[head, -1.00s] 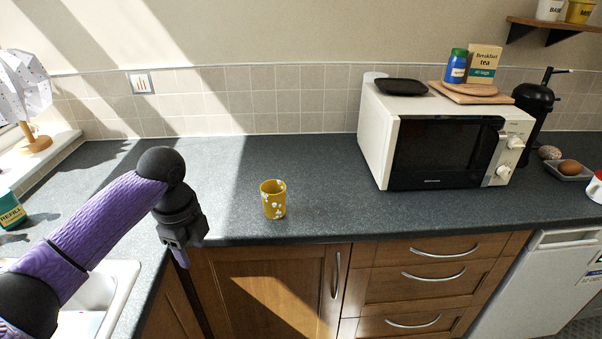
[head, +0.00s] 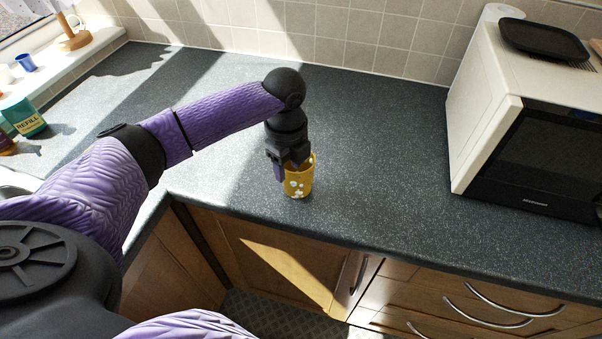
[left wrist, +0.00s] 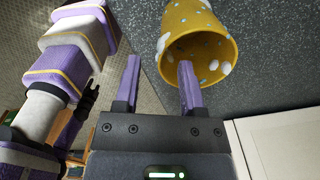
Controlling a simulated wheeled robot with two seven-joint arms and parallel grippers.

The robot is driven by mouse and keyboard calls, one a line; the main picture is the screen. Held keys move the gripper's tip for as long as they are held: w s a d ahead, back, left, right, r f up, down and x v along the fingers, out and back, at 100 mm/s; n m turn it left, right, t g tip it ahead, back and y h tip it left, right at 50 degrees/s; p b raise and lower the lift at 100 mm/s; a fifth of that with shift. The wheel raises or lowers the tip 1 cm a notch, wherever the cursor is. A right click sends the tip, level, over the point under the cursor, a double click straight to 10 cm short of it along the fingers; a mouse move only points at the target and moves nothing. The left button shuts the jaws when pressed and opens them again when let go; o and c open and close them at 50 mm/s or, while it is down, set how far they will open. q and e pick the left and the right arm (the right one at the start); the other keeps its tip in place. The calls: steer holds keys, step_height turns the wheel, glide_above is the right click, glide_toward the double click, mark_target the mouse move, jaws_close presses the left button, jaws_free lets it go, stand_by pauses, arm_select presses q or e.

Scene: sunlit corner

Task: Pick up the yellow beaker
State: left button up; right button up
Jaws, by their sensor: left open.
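The yellow beaker (head: 303,185) with white flower marks stands upright on the dark worktop. My left gripper (head: 291,169) is right at it from above and hides part of its rim and left side. In the left wrist view the beaker (left wrist: 205,32) shows its open mouth. My left gripper (left wrist: 160,65) is open there, with one finger overlapping the mouth and the other outside, left of the beaker. I cannot tell whether a finger touches it. A small dark shape at the end of a purple limb of mine is probably my right gripper (left wrist: 88,95), too small to read.
A white microwave (head: 480,110) with a black tray (head: 543,40) on top stands to the right. A green box (head: 22,116) is at the far left. The worktop (head: 385,150) between beaker and microwave is clear. Its front edge lies close to the beaker.

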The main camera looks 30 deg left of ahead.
mark_target(287, 187)
arm_select(q)
steer(key=f, duration=0.3)
steer(key=f+b, duration=0.1)
steer(key=shift+w+a+f, duration=0.1)
steer(key=shift+a+f, duration=0.25)
jaws_close()
